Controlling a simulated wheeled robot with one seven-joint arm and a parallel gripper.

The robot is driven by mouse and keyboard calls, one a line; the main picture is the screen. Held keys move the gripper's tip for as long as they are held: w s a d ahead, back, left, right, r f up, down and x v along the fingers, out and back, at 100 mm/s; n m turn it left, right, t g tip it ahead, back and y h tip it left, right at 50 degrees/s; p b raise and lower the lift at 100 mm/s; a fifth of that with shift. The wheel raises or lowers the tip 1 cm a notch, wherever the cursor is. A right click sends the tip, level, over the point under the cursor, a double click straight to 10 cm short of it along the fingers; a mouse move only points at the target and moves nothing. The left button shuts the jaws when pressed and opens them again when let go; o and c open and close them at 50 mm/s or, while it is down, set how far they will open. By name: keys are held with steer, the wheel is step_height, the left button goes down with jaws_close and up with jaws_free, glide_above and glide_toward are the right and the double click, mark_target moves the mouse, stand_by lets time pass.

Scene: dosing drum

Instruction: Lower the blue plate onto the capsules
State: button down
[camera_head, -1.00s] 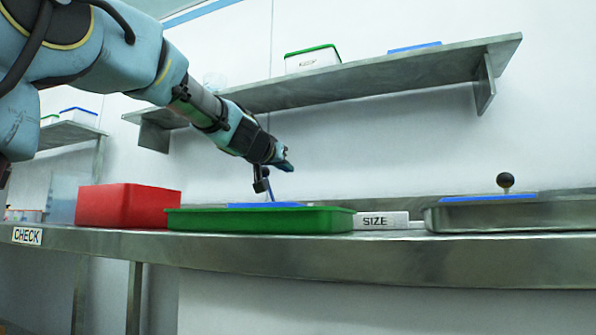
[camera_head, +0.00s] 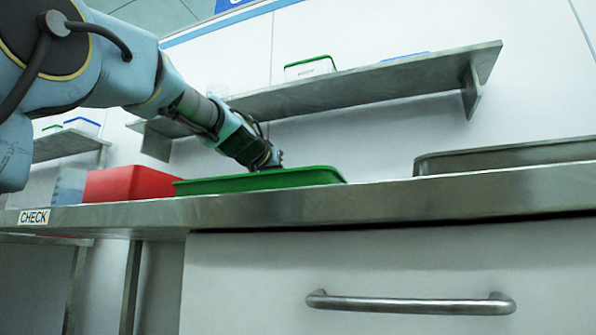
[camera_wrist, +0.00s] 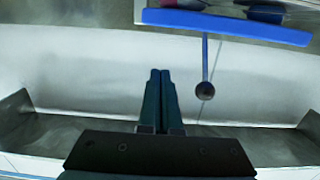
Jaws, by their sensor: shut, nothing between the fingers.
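The blue plate (camera_wrist: 225,26) shows at the top of the wrist view. A thin rod with a dark round knob (camera_wrist: 202,91) extends from it, right of my fingers. Dark and reddish pieces (camera_wrist: 266,12) show at the plate's upper edge; I cannot tell whether they are the capsules. My gripper (camera_wrist: 160,73) is shut and empty, with its fingertips apart from the plate and knob in that picture. In the head view my gripper (camera_head: 274,162) is at the green tray (camera_head: 260,181), its tip partly hidden. No plate shows on the counter there.
A red bin (camera_head: 130,184) stands left of the green tray. A metal tray (camera_head: 510,155) lies to the right. A metal shelf (camera_head: 380,93) with a green-rimmed box (camera_head: 310,68) is behind. The counter front has a drawer handle (camera_head: 410,303).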

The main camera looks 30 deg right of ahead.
steer(key=shift+s+a+f+b, duration=0.15)
steer(key=shift+a+f+b, duration=0.1)
steer(key=shift+f+b, duration=0.45)
step_height(320, 180, up, 10)
steer(key=p, duration=0.7)
steer(key=shift+r, duration=0.1)
